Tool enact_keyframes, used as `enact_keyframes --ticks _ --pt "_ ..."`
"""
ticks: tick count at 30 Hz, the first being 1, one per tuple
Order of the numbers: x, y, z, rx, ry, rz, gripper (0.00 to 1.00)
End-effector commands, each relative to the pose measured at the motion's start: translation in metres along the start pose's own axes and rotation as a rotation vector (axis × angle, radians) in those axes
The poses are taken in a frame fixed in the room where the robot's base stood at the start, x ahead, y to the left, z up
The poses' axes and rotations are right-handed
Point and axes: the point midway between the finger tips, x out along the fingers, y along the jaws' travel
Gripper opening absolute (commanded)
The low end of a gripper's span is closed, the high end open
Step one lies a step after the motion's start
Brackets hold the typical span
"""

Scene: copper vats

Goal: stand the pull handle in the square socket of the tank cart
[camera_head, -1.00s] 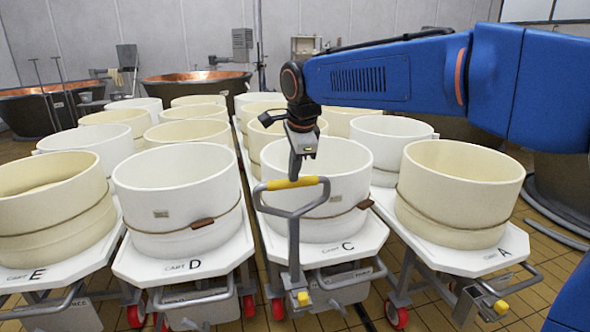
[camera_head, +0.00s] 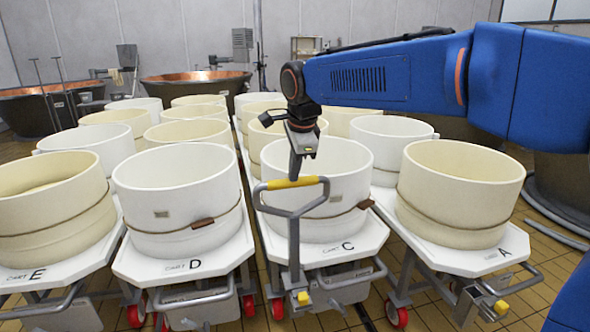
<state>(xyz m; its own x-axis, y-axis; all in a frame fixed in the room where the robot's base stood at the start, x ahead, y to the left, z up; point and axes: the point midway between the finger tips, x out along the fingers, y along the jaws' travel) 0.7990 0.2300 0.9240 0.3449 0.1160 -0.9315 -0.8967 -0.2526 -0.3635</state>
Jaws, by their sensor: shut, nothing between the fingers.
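The pull handle (camera_head: 294,232) is a grey bar with a loop and a yellow grip (camera_head: 292,183) on top. It stands about upright at the front of cart C (camera_head: 330,251), its foot down at a yellow-marked fitting (camera_head: 302,298). I cannot see how deep the foot sits in the socket there. My gripper (camera_head: 295,177) points down over the yellow grip, at or just behind it in this view. It is shut and holds nothing; whether it touches the grip I cannot tell.
Cart C bears a white vat (camera_head: 318,205). Cart D (camera_head: 187,262) is on its left and cart A (camera_head: 470,262) on its right, with narrow gaps. Cart E (camera_head: 40,277) is at far left. More vats and copper kettles (camera_head: 195,78) fill the back.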

Motion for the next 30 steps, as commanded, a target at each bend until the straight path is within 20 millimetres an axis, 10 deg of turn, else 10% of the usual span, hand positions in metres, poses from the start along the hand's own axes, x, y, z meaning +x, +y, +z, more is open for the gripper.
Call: enact_keyframes --ticks 1,30 --pt "0.038 0.021 -0.001 -0.002 0.017 0.081 0.0" --pt "0.007 0.008 -0.001 -0.004 0.018 0.077 0.0"
